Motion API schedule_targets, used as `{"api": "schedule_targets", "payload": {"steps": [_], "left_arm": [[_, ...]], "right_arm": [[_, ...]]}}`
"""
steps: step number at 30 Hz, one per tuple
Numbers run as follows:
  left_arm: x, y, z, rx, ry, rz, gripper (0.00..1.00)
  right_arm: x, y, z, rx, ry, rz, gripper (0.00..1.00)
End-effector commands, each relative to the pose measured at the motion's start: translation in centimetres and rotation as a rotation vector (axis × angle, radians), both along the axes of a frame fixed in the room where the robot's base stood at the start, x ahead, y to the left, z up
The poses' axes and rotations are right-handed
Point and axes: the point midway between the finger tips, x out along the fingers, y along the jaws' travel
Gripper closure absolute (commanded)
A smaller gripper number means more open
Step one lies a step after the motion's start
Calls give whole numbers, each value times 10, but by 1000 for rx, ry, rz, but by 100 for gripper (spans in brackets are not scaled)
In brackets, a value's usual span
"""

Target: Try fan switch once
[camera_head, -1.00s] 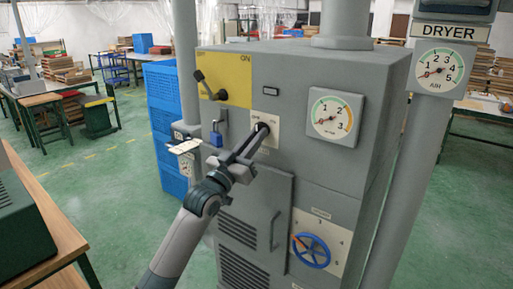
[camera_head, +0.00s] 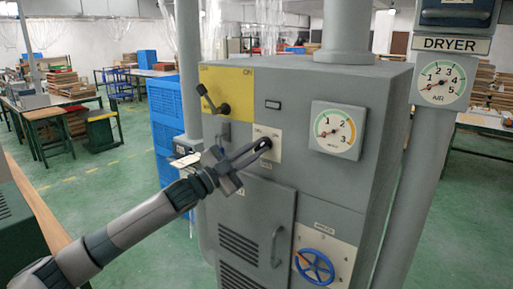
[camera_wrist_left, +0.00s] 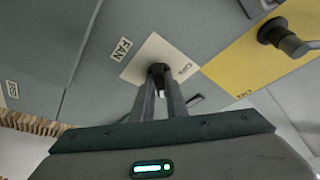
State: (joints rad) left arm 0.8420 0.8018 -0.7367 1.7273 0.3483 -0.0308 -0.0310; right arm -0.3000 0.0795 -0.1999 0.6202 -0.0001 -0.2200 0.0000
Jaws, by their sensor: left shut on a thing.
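The fan switch is a small dark knob (camera_wrist_left: 157,70) on a cream plate (camera_head: 275,137) on the grey cabinet's front. In the left wrist view, a FAN label (camera_wrist_left: 122,49) sits beside the plate (camera_wrist_left: 143,62). My left gripper (camera_head: 264,145) reaches the plate from the left. Its two fingers (camera_wrist_left: 160,82) are shut on the knob, largely covering it. The knob's exact setting is hard to read. My right gripper is in neither view.
A yellow ON plate with a dark lever (camera_head: 209,99) is up and left of the switch. A gauge (camera_head: 336,130) is at right, a blue handwheel (camera_head: 314,266) below. A dryer post (camera_head: 421,150) stands right. Blue crates (camera_head: 163,105) stand behind left.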

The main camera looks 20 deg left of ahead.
Motion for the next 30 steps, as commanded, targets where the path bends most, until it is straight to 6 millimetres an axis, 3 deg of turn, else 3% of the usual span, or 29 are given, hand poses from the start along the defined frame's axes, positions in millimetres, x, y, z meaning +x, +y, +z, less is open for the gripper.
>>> {"api": "schedule_targets", "payload": {"steps": [17,18,20,30], "left_arm": [[0,0,2,49,-22,0,100],[0,0,2,49,-22,0,85],[0,0,2,48,-21,-1,71],[0,0,1,47,-18,0,69]], "right_arm": [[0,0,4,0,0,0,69],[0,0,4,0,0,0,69],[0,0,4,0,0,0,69],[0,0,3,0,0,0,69]]}}
